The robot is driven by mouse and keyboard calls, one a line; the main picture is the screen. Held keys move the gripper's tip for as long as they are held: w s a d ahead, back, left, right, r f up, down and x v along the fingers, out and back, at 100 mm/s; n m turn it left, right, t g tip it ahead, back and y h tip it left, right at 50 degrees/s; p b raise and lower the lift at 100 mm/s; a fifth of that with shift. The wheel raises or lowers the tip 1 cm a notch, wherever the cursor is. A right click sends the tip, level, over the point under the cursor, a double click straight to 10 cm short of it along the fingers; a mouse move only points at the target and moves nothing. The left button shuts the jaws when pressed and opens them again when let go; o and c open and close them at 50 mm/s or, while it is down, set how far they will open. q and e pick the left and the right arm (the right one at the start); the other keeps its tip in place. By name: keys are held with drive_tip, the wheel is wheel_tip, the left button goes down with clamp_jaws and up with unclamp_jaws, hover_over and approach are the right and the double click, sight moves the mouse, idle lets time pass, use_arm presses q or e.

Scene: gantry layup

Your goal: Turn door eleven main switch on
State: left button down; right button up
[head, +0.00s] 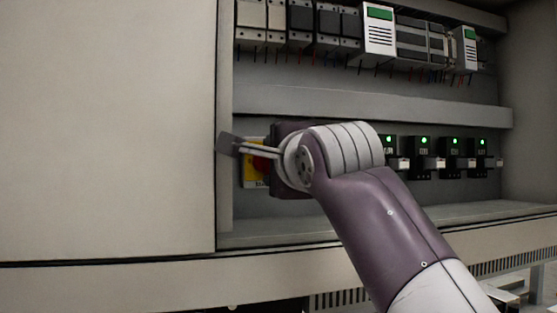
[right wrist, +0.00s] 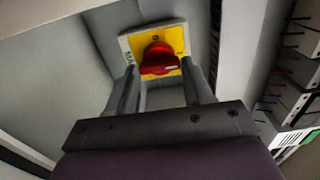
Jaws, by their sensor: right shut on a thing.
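The main switch is a red rotary knob (right wrist: 158,60) on a yellow plate (right wrist: 172,31) with a pale surround. In the head view the yellow plate (head: 251,178) shows just inside the cabinet, beside the door edge, with the knob mostly hidden by my right gripper. My right gripper (head: 232,145) comes in from the right. In the right wrist view its fingers (right wrist: 160,73) are on either side of the red knob, shut on it. The knob's grip bar lies roughly across that picture. My left gripper is not in view.
A large pale door panel (head: 105,125) fills the left. Inside the cabinet, several black modules with green lights (head: 424,150) stand right of my wrist. A row of breakers and wired units (head: 379,32) runs above a grey duct (head: 370,104). The cabinet's lower ledge (head: 440,214) is clear.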

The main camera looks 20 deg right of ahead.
drive_tip(key=o, duration=0.8)
drive_tip(key=shift+r, duration=0.2)
drive_tip(key=shift+o, duration=1.2)
drive_tip(key=shift+w+a, duration=0.15)
drive_tip(key=shift+w, duration=0.05)
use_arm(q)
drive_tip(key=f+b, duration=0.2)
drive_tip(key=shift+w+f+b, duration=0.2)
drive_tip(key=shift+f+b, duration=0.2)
use_arm(e)
drive_tip(key=s, duration=1.2)
drive_tip(key=shift+f, duration=0.2)
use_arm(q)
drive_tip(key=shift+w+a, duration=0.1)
use_arm(e)
drive_tip(key=shift+w, duration=0.15)
